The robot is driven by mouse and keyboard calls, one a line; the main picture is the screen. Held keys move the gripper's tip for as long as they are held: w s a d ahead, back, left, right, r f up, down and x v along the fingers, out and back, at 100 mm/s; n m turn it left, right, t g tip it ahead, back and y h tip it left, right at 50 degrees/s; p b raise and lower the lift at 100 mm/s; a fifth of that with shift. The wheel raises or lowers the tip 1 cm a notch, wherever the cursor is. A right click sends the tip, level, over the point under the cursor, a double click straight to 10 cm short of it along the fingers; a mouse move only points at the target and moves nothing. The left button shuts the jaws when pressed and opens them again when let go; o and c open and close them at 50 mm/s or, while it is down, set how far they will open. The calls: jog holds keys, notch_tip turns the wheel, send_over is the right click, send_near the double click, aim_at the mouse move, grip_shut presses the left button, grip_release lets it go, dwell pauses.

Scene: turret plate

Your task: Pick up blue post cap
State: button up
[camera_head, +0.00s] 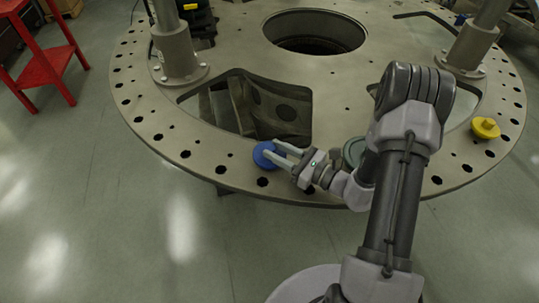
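The blue post cap (263,155) is a round blue piece on the front part of the grey turret plate (150,112), near its rim. My gripper (274,152) reaches in from the right, and its two light grey fingers are spread apart at the cap. The fingertips overlap the cap in this view. I cannot tell whether they touch it or are above it. Part of the cap is hidden by the fingers.
A yellow cap (485,128) lies on the plate's right side. A grey-green round piece (353,151) is partly hidden behind my arm. Posts (176,52) rise from the plate left and right. Large openings cut the plate. A red stand (45,62) is at far left.

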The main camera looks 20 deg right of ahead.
grip_shut()
jog(key=shift+r, duration=0.1)
